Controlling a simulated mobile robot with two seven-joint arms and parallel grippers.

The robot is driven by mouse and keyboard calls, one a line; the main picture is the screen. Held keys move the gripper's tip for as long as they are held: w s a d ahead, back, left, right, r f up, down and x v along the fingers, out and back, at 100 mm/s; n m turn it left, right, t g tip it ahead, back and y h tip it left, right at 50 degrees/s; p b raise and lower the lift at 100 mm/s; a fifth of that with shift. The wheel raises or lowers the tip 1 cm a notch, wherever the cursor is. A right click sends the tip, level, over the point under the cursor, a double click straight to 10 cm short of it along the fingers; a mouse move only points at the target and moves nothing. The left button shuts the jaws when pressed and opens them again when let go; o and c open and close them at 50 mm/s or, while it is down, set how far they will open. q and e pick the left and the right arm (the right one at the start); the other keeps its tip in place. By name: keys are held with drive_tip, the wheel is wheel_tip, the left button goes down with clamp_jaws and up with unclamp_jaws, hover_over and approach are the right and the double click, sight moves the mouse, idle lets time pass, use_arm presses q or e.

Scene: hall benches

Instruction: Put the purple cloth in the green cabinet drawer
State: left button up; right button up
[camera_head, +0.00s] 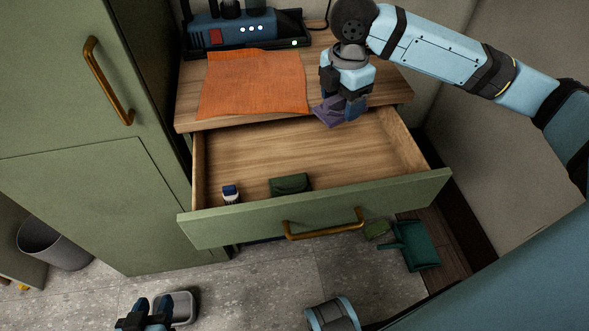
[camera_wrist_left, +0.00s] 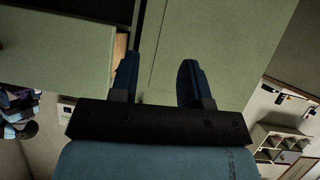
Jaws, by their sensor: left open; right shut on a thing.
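The purple cloth (camera_head: 326,113) is a small folded bundle in my right gripper (camera_head: 345,108). That gripper is shut on it, at the front edge of the wooden top and over the back of the open drawer. The green cabinet drawer (camera_head: 400,196) is pulled out, with a wooden inside and a brass handle (camera_head: 322,227). My left gripper (camera_head: 152,312) is open and empty, low in front of the drawer. In the left wrist view its two fingers (camera_wrist_left: 160,80) stand apart before green panels.
Inside the drawer lie a dark green pouch (camera_head: 290,183) and a small blue-and-white item (camera_head: 230,193). An orange cloth (camera_head: 255,84) lies on the top. A tall green cabinet (camera_head: 60,70) stands left. A dustpan (camera_head: 416,246) and bin (camera_head: 52,245) are on the floor.

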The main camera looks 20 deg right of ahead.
drive_tip(key=shift+s+a+f, duration=0.15)
drive_tip(key=shift+s+f, duration=0.05)
drive_tip(key=shift+f, duration=0.25)
drive_tip(key=b, duration=0.4)
hover_over(330, 173)
wheel_tip(330, 173, down, 13)
drive_tip(key=shift+f, duration=0.85)
wheel_tip(330, 173, down, 5)
drive_tip(key=shift+r+b, duration=0.1)
drive_tip(key=shift+b, duration=0.9)
use_arm(q)
drive_tip(key=d+r, duration=0.1)
drive_tip(key=w+r+t+h, duration=0.1)
drive_tip(key=w+d+r+t, duration=0.1)
drive_tip(key=shift+d+r+h, duration=0.3)
use_arm(e)
drive_tip(key=o, duration=0.9)
use_arm(q)
drive_tip(key=shift+s+a+f, duration=0.15)
drive_tip(key=shift+s+f, duration=0.05)
drive_tip(key=shift+f, duration=0.3)
